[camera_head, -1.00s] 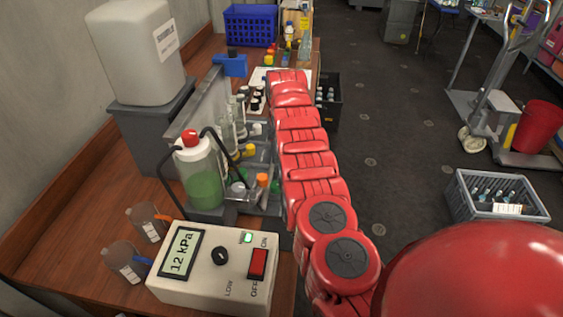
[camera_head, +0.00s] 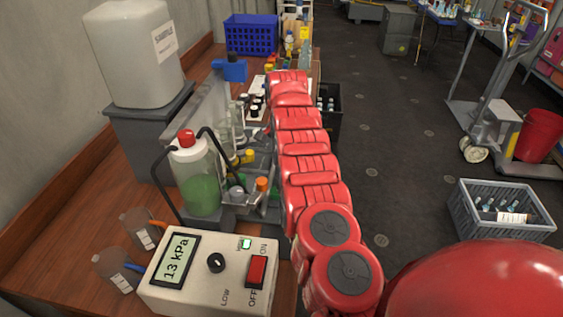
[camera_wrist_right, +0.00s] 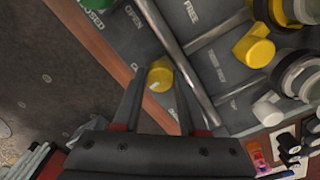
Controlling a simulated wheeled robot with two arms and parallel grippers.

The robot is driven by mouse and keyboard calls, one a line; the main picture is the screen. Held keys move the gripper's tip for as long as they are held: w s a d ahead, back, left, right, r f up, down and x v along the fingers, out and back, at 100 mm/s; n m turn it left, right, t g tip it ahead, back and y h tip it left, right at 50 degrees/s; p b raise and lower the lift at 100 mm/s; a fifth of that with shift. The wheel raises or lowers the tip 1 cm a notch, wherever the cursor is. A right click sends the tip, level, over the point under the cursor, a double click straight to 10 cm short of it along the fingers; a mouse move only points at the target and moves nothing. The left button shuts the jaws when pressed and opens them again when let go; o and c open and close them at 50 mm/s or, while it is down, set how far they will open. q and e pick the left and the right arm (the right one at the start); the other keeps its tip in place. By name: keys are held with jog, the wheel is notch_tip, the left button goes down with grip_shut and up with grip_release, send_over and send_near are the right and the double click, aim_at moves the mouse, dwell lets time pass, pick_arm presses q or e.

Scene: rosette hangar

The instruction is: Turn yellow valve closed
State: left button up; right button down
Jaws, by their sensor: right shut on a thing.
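The yellow valve (camera_wrist_right: 160,74) shows in the right wrist view as a small yellow knob on a grey panel with printed OPEN and CLOSED labels. My right gripper (camera_wrist_right: 157,92) has one dark finger on each side of it and is shut on it. A pale streak shows on the knob's lower edge. In the head view my red right arm reaches along the grey rack (camera_head: 262,205) and hides the right gripper. My left gripper is not in view.
A larger yellow knob (camera_wrist_right: 254,48) and a metal bar (camera_wrist_right: 178,50) are close by in the wrist view.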

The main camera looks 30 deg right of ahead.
jog(key=shift+m, duration=0.7)
jog(key=shift+c, duration=2.2)
grip_release()
jog(key=shift+r, duration=0.55)
notch_tip(320, 180, up, 5)
jog(key=shift+d+r+p, duration=0.15)
jog(key=shift+r+p, duration=0.05)
jog(key=shift+p, duration=0.15)
notch_tip(320, 180, up, 11)
jog(key=p, duration=1.1)
jog(key=shift+f, duration=0.1)
